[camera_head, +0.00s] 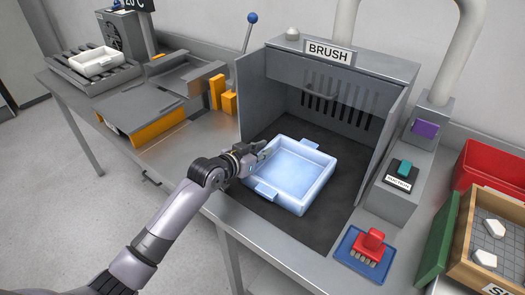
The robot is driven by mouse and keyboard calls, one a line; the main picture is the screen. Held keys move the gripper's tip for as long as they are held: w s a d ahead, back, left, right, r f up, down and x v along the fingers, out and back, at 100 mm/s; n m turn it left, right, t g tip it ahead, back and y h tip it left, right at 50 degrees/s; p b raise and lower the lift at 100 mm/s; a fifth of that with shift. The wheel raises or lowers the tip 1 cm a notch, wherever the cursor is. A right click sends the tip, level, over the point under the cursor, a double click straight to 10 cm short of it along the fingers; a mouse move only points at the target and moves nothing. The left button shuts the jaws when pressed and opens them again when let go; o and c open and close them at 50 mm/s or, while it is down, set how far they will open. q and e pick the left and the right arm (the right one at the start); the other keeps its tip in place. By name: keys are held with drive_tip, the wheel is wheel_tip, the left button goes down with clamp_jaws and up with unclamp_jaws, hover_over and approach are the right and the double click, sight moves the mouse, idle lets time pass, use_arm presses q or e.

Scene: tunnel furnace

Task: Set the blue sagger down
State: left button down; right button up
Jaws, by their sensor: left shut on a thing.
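The blue sagger (300,169) is a pale blue, empty square tray with a tab on its front left side and another at the back. It is in the brush booth (262,104), over the dark booth floor (335,215). My left gripper (262,154) is shut on its left rim. The sagger looks level; I cannot tell whether its underside touches the floor. My right gripper is not in view.
A red brush (372,243) sits on a blue mat (353,258) to the right of the booth. A suction box (402,172), a red bin (490,165) and a wooden crate (462,250) stand further right. A white sagger (98,61) lies on rollers at far left. The booth floor is bare around the blue sagger.

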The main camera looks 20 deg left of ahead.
use_arm(q)
drive_tip(key=c, duration=1.7)
unclamp_jaws()
drive_tip(key=shift+o, duration=0.3)
drive_tip(key=shift+s+r, duration=0.1)
drive_tip(key=shift+s, duration=0.05)
drive_tip(key=v, duration=1.1)
drive_tip(key=shift+s+a+r, duration=0.2)
drive_tip(key=shift+s, duration=0.15)
